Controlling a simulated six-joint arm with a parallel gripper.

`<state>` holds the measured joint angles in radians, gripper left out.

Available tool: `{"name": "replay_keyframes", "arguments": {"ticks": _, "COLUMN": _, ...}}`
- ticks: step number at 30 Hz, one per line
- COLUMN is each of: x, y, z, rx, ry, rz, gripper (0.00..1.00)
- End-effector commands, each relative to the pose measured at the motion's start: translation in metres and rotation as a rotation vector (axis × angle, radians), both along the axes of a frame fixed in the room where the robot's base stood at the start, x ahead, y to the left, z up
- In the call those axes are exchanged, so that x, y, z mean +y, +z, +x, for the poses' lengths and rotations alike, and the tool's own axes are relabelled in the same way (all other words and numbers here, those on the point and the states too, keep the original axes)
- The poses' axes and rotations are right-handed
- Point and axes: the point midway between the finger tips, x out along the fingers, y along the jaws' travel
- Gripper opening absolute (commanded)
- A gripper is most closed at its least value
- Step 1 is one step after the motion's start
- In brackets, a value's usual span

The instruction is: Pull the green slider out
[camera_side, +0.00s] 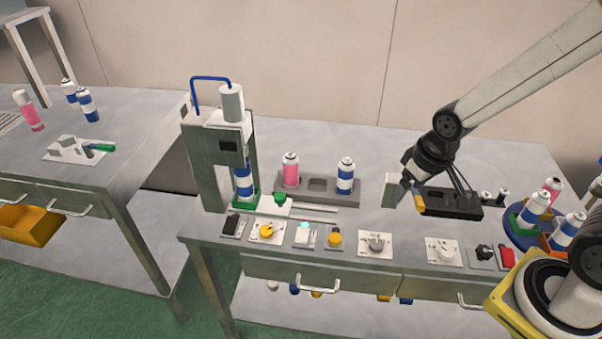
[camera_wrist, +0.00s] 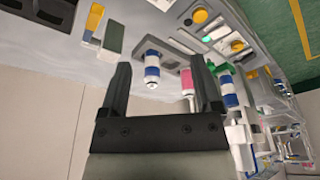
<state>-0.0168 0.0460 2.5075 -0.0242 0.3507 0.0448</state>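In the wrist view some green (camera_wrist: 221,69) shows beside the right finger; the finger hides part of that area. My gripper (camera_side: 434,184) is well to the right of the slider, above the dark tray. In the wrist view my gripper (camera_wrist: 160,62) has its two fingers wide apart, with nothing held between them.
A grey rack (camera_side: 322,198) with a pink can (camera_side: 291,170) and a blue-and-white can (camera_side: 345,175) stands between my gripper and the press (camera_side: 207,163). Buttons and a knob line the front edge. A grey block (camera_side: 391,189) stands by the dark tray (camera_side: 462,207).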

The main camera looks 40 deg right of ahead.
Motion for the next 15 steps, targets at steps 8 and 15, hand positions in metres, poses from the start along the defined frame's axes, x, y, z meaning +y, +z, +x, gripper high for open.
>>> {"name": "replay_keyframes", "arguments": {"ticks": 8, "x": 0.018, "y": -0.007, "z": 0.062, "rx": -0.022, "ry": -0.018, "rz": -0.010, "gripper": 0.81}}
{"name": "replay_keyframes", "arguments": {"ticks": 15, "x": 0.045, "y": -0.023, "z": 0.125, "rx": -0.054, "ry": -0.042, "rz": -0.018, "gripper": 0.81}}
